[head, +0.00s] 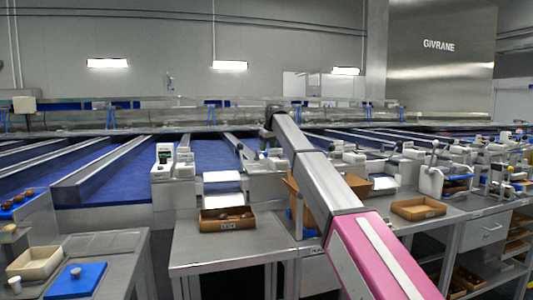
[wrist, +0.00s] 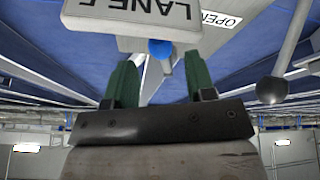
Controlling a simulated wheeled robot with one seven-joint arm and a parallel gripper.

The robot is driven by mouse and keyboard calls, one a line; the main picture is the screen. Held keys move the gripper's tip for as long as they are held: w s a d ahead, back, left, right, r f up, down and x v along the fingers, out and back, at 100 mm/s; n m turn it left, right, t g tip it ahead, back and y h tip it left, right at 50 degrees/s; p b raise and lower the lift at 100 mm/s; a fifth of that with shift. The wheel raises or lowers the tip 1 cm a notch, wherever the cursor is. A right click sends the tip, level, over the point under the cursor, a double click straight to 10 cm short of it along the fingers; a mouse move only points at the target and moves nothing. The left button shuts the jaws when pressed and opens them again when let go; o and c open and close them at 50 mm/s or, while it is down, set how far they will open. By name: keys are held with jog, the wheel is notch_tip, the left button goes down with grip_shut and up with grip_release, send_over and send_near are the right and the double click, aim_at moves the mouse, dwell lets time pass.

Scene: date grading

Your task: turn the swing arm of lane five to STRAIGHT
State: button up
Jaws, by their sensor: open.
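In the wrist view, which is upside down, a white plate reads LANE 5 (wrist: 135,18). A blue rounded piece (wrist: 160,48) shows just below it, between the two green fingers of my gripper (wrist: 160,75). The fingers are apart, and nothing is visibly clamped; I cannot tell whether they touch the blue piece. I cannot tell which part is the swing arm. A grey rod with a dark ball end (wrist: 271,90) stands to the right, apart from the fingers. In the head view my arm hides most of the lane's fittings.
Blue lanes (head: 95,180) with metal dividers run behind the benches. A box of dates (head: 227,225) sits on the near bench, a cardboard box (head: 307,205) behind my arm, and another shallow box (head: 419,209) to the right.

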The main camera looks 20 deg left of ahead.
jog(key=shift+x, duration=1.6)
grip_shut()
jog(key=shift+w+d+n+g+y, duration=0.4)
jog(key=shift+w+n, duration=0.45)
jog(key=shift+n, duration=0.45)
jog(key=shift+w+d+n+g, duration=0.3)
jog(key=shift+w+n, duration=0.15)
jog(key=shift+n, duration=0.35)
grip_release()
